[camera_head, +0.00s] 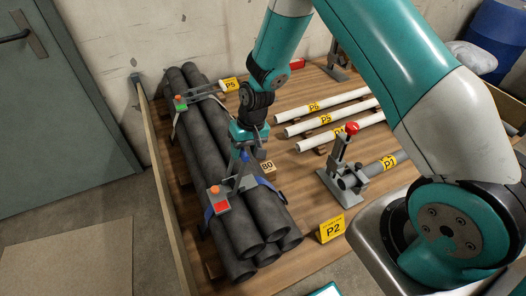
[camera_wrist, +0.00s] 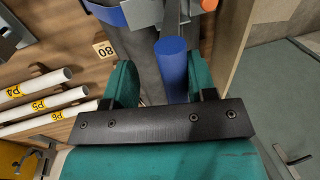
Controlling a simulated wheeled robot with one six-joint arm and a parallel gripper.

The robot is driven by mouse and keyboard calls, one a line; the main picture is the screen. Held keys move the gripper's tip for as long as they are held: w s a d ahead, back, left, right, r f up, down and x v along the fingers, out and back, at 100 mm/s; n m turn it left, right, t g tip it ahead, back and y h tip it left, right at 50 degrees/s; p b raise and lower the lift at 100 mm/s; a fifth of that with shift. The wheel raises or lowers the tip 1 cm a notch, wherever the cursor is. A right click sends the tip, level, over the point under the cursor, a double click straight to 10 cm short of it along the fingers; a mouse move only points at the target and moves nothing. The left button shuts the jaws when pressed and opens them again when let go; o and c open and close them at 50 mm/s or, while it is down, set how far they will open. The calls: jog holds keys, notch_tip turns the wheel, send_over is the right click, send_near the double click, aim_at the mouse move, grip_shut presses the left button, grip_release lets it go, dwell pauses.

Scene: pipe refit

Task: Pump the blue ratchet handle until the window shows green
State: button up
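A bundle of dark pipes (camera_head: 245,225) lies on the wooden table. The near ratchet, a grey bracket with an orange knob, has a window (camera_head: 222,205) that shows red. A blue strap (camera_head: 268,184) runs over the pipes beside it. The blue ratchet handle (camera_wrist: 172,72) stands between my gripper's fingers in the wrist view, nearer the right finger, with a gap on its left. My gripper (camera_head: 243,152) is above the pipes behind the near ratchet, with its fingers apart (camera_wrist: 164,78). In the head view I cannot make out the handle clearly.
A far ratchet (camera_head: 181,103) on the same bundle shows green. White pipes (camera_head: 325,118) lie to the right. A grey clamp stand with a red knob (camera_head: 346,170) and a yellow P2 sign (camera_head: 332,229) stand right of the bundle. A wooden rail (camera_head: 168,190) edges the left side.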

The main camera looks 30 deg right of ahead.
jog(key=shift+d+f+b, duration=0.25)
jog(key=shift+d+f, duration=0.1)
jog(key=shift+d, duration=0.4)
jog(key=shift+d+f+b, duration=0.2)
jog(key=shift+d+f, duration=0.1)
jog(key=shift+d, duration=0.4)
jog(key=d+f+b, duration=0.1)
jog(key=d+f, duration=0.1)
jog(key=shift+d, duration=0.3)
jog(key=a+r+p, duration=0.1)
jog(key=a+r, duration=0.1)
jog(key=shift+a, duration=0.3)
